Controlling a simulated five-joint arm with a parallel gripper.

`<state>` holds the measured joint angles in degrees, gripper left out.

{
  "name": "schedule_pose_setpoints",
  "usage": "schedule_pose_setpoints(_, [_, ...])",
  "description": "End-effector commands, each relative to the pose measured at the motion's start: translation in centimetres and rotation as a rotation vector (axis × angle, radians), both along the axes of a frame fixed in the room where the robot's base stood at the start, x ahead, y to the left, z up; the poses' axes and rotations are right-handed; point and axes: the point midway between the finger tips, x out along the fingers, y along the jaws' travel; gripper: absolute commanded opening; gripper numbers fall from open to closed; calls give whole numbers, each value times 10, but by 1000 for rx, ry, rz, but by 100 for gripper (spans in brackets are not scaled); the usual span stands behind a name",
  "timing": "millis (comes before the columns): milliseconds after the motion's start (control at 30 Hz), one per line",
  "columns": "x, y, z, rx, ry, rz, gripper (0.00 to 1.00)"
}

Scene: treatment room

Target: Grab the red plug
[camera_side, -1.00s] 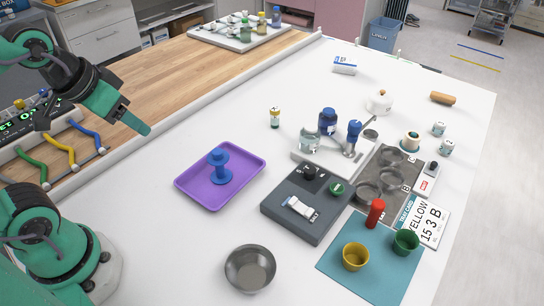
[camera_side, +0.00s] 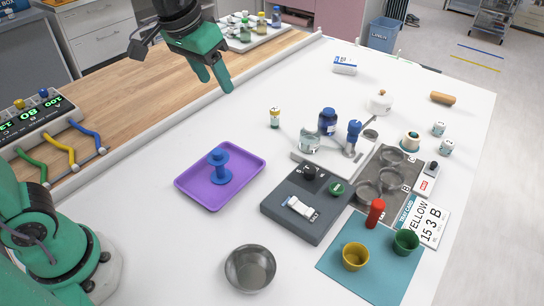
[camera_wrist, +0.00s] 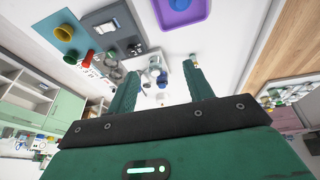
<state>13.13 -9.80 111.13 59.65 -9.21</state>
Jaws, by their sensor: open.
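The red plug (camera_side: 376,213) is a small upright red cylinder at the back edge of the teal mat, behind the yellow and green cups. In the wrist view the red plug (camera_wrist: 89,57) shows small at the upper left, outside the space between the fingers. My gripper (camera_side: 214,84) is open and empty, in the air near the wood and white counter border, far to the left of the plug. Its two fingers (camera_wrist: 161,66) stand apart in the wrist view.
The teal mat (camera_side: 345,283) holds a yellow cup (camera_side: 355,257) and a green cup (camera_side: 405,242). A dark grey box (camera_side: 290,217), a purple tray (camera_side: 245,195) with a blue spool and a metal bowl (camera_side: 250,270) stand nearby. White counter is clear in front of my gripper.

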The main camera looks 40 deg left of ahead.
Motion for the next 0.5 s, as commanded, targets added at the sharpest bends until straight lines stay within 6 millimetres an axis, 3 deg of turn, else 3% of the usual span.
schedule_pose_setpoints(500, [85, -97, -26, 6, 113, -52, 52])
